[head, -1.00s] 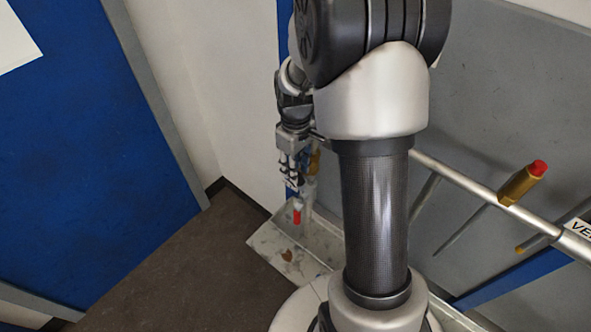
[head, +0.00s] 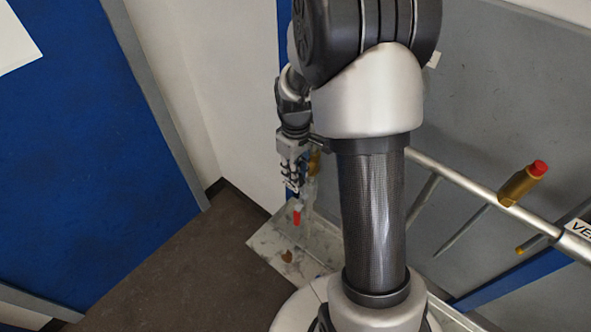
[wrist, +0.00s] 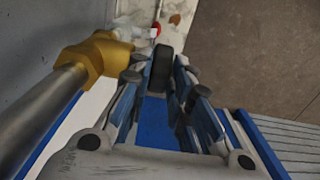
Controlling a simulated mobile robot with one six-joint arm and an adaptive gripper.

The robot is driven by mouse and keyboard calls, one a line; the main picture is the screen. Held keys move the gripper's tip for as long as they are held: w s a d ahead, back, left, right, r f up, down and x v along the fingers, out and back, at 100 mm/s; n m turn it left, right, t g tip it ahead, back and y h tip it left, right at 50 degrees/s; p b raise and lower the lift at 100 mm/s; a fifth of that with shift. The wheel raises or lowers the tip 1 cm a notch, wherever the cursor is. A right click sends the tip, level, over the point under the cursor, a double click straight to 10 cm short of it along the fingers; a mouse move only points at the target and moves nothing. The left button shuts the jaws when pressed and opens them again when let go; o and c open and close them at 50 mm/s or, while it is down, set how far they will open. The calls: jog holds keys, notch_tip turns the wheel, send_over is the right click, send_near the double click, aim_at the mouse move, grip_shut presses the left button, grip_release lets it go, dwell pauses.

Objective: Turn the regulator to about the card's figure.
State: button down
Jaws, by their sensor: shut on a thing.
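The regulator shows in the wrist view as a brass body (wrist: 101,56) on a grey pipe, with a dark round knob (wrist: 161,67) to its right. My gripper (wrist: 163,76) has its fingers on both sides of this knob and is shut on it. In the head view my gripper (head: 292,182) hangs at the wall side of the pipework, with a bit of brass (head: 314,163) just right of it. The fingers hide most of the knob, and I see no scale or pointer. I cannot read any card with a figure.
A red-tipped part (head: 297,217) is below my gripper, above a stained pale tray (head: 275,245). A brass valve with a red cap (head: 520,186) sits on the pipe at right. A white sheet (head: 15,36) is at upper left. The dark floor (head: 190,275) is clear.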

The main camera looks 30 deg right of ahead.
jog(key=shift+f, duration=0.1)
jog(key=t+b, duration=0.1)
jog(key=b, duration=0.2)
jog(key=shift+s+d+f, duration=0.15)
jog(key=shift+s+f, duration=0.05)
jog(key=t+b, duration=0.1)
jog(key=b, duration=0.2)
jog(key=t+y+b, duration=0.1)
jog(key=b, duration=0.2)
jog(key=shift+s, duration=0.3)
jog(key=shift+b, duration=0.3)
jog(key=shift+r, duration=0.2)
jog(key=c, duration=1.7)
grip_release()
